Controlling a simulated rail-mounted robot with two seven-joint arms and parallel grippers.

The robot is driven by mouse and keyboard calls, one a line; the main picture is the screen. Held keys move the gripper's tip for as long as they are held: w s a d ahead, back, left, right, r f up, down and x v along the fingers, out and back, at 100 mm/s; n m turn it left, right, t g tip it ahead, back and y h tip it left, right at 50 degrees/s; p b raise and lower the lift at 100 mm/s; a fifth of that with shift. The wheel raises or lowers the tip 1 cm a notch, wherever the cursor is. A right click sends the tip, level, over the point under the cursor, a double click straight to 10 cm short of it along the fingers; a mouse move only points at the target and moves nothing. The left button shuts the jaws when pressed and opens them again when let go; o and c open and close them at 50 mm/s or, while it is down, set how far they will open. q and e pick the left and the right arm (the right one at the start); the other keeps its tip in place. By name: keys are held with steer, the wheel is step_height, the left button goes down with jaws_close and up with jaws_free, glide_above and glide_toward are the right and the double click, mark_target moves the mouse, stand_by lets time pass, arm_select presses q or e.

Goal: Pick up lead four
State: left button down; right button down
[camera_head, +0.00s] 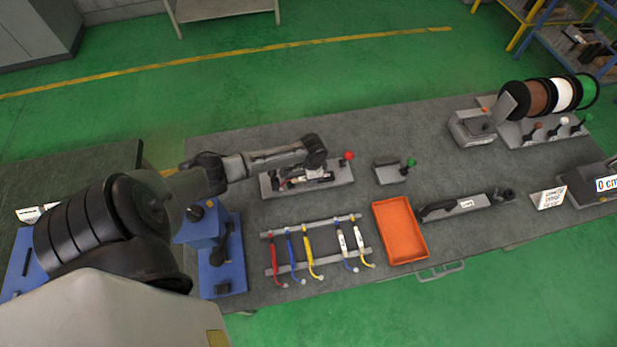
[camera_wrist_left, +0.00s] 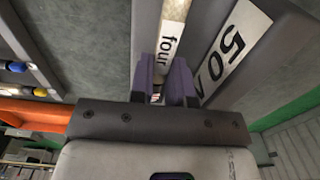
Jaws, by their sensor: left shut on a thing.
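Lead four (camera_wrist_left: 168,38) shows in the left wrist view as a pale rod with a label reading "four". My left gripper (camera_wrist_left: 165,68) has its two purple fingers shut on it. Beside it is a grey bar with a white label (camera_wrist_left: 234,45). In the head view my left arm reaches over the grey fixture with the red knob (camera_head: 265,184), and the wrist hides part of it. Whether the lead touches the fixture cannot be told. My right gripper is not in view.
A rack (camera_head: 318,262) holds several red, blue and yellow leads in front of the fixture. An orange tray (camera_head: 400,231) lies to its right. A small fixture with a green knob (camera_head: 391,172) stands behind the tray. A blue device (camera_head: 215,255) is at left. Cable spools (camera_head: 538,97) stand at the back right.

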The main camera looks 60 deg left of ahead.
arm_select(q)
steer(key=shift+r, duration=0.15)
steer(key=shift+r, duration=0.25)
steer(key=r, duration=0.3)
steer(key=shift+w+d+r, duration=0.15)
steer(key=shift+d+r, duration=0.15)
steer(key=shift+r, duration=0.05)
steer(key=w+d+r, duration=0.4)
steer(key=d+r, duration=0.2)
steer(key=d, duration=0.4)
steer(key=shift+r+b, duration=0.25)
steer(key=shift+b, duration=0.05)
